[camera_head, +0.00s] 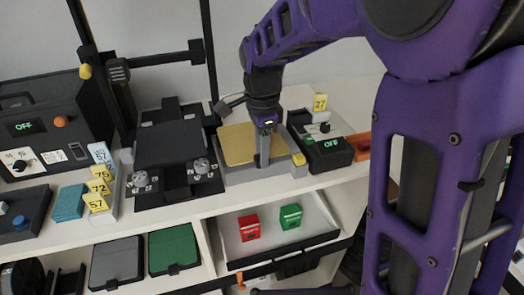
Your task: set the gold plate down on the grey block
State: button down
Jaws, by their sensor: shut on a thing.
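The gold plate (237,144) is a flat, square, gold-coloured sheet near the middle of the view. It lies roughly level over the grey block (240,174), which shows below and beside it on the white shelf. I cannot tell whether the plate touches the block or is held just above it. My gripper (264,158) points down at the plate's right side and is shut on the plate. Its fingers hide part of that side.
A black device with a green display (328,145) stands close on the right, with a yellow tag (320,102) behind it. A black stage with knobs (172,150) stands close on the left. A red box (249,227) and a green box (290,217) sit in a tray below.

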jog(key=shift+f, duration=0.2)
jog(key=shift+f+b, duration=0.8)
jog(key=shift+f, duration=0.2)
jog(key=shift+c, duration=2.2)
grip_release()
jog(key=shift+r, duration=0.1)
jog(key=shift+r, duration=0.1)
jog(key=shift+r+p, duration=1.5)
jog(key=shift+r, duration=0.05)
